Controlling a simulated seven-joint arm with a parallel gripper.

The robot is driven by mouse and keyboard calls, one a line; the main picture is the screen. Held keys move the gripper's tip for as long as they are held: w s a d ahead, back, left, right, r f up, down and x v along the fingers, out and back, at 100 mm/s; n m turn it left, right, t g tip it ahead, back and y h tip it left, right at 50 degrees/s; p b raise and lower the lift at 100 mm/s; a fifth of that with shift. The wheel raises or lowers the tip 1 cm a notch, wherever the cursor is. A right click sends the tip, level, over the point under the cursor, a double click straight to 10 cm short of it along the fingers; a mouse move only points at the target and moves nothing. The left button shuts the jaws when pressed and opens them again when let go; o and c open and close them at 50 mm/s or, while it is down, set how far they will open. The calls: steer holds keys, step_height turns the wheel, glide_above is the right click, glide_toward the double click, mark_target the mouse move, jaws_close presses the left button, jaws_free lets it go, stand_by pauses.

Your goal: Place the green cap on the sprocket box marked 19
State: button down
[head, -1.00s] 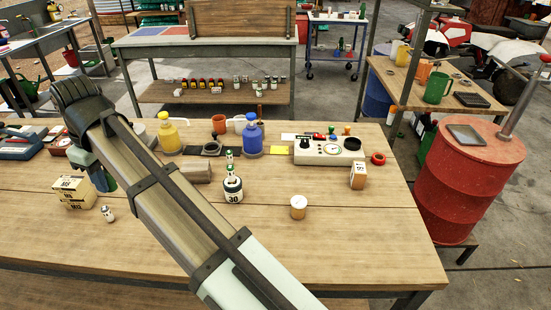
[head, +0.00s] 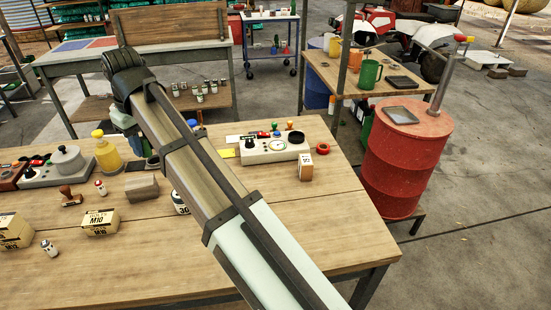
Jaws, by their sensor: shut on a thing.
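A small box (head: 306,167) with an orange-white face and a dark number stands on the right part of the wooden workbench (head: 315,215). The number is too small to read surely; it could be 19. A white container marked 30 (head: 181,204) is partly covered by my arm, and its top is hidden. I cannot pick out the green cap. My arm crosses the bench from lower right to upper left. My gripper is not visible; it seems hidden behind the arm, so what it holds does not show.
The bench's front right is clear.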

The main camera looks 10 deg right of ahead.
steer(key=w+d+m, duration=0.3)
steer(key=w+d, duration=0.3)
steer(key=d, duration=0.7)
steer(key=m+h, duration=0.1)
steer(key=m, duration=0.8)
glide_above(306, 158)
steer(key=shift+s+f, duration=0.15)
steer(key=shift+f, duration=3.65)
steer(key=shift+s+f, duration=0.1)
steer(key=shift+f, duration=3.65)
steer(key=shift+f, duration=0.1)
steer(key=c, duration=0.9)
jaws_free()
steer(key=shift+o, duration=0.2)
